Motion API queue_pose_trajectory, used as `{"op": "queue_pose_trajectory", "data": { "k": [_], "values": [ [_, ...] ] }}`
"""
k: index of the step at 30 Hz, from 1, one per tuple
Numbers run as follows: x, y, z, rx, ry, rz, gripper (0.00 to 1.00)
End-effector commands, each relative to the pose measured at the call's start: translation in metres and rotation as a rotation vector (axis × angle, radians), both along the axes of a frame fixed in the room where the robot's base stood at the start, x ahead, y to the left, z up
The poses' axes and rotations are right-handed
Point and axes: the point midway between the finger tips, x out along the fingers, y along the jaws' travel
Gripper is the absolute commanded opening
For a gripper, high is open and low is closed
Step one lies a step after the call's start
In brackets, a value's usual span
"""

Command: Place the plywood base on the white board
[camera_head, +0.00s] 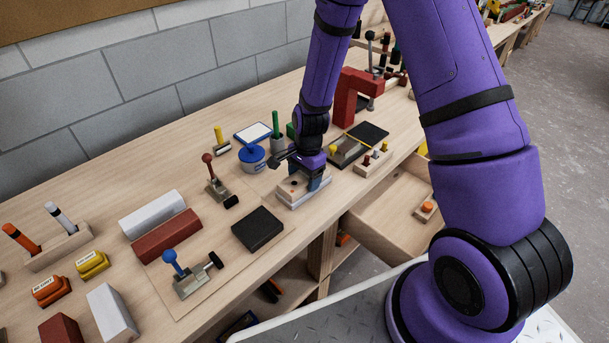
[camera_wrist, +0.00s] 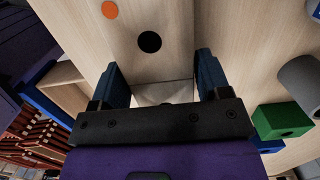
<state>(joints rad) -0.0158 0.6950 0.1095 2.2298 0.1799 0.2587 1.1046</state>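The plywood base (camera_head: 298,184) is a pale wooden block with a dark round hole and an orange dot, clear in the wrist view (camera_wrist: 172,38). In the head view it lies flat at the bench's front edge, with a whitish layer (camera_head: 306,200) showing below it that looks like the white board. My gripper (camera_head: 305,178) points down over the base's far end. In the wrist view its blue fingers (camera_wrist: 163,80) stand apart, one at each side of the base. I cannot tell whether they press on it. My gripper hides part of the base.
A black block (camera_head: 258,229) lies to the left, and a blue round pot (camera_head: 252,157) stands behind. A red clamp-like frame (camera_head: 350,97) and a small wooden block with coloured pegs (camera_head: 374,158) are to the right. An open drawer (camera_head: 385,218) juts out in front.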

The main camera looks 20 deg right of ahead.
Motion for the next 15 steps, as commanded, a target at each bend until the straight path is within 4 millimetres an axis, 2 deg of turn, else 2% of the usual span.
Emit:
{"op": "queue_pose_trajectory", "data": {
  "k": [1, 2, 11, 15],
  "values": [
    [0.000, 0.000, 0.000, 0.000, 0.000, 0.000, 0.82],
    [0.000, 0.000, 0.000, 0.000, 0.000, 0.000, 0.89],
    [0.000, 0.000, 0.001, 0.000, -0.001, 0.000, 0.89],
    [0.001, -0.001, 0.011, -0.001, -0.004, 0.000, 0.89]
  ]
}}
